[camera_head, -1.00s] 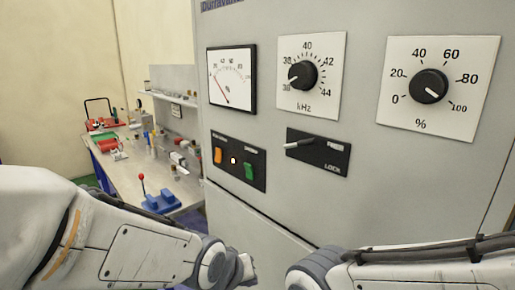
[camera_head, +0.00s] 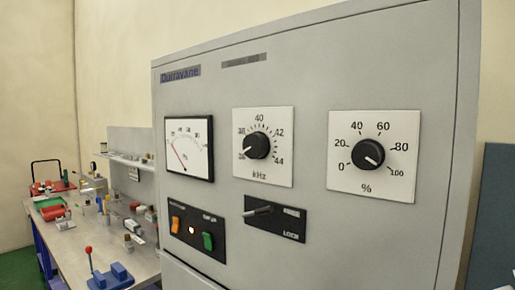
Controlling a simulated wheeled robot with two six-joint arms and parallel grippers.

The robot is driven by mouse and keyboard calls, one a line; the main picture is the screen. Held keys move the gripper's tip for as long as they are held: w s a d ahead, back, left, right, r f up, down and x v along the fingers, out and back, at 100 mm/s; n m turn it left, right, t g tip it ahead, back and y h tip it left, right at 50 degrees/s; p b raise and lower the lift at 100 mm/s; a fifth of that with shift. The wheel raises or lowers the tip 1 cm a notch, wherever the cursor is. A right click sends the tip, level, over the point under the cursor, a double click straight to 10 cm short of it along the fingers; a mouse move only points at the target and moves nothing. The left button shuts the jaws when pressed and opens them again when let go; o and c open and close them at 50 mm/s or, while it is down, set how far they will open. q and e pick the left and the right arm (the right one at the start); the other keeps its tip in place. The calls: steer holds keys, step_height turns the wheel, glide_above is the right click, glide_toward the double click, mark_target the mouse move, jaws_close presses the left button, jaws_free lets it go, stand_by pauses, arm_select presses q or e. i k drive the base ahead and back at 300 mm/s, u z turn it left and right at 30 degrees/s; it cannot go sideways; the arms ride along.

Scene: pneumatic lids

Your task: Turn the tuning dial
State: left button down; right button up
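The dial marked kHz (camera_head: 257,146) is a black round knob on a white square plate, in the middle of the grey cabinet's front (camera_head: 300,95). Its white pointer line points to the lower left, near the low end of the scale. A second black dial marked % (camera_head: 368,154) sits to its right, its line pointing lower right near 100. A lever (camera_head: 258,211) on a black plate with the word LOCK is below the kHz dial. Neither of my grippers shows in the head view.
A needle meter (camera_head: 189,147) is left of the kHz dial. Below it is a black panel with an orange switch (camera_head: 175,225), a small light and a green switch (camera_head: 208,241). A workbench (camera_head: 75,235) with tools and blue blocks stands at the left.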

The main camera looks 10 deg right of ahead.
mark_target(256, 145)
steer(key=z, duration=1.85)
steer(key=k, duration=1.45)
steer(key=u, duration=2)
steer(key=i, duration=0.5)
steer(key=z, duration=0.05)
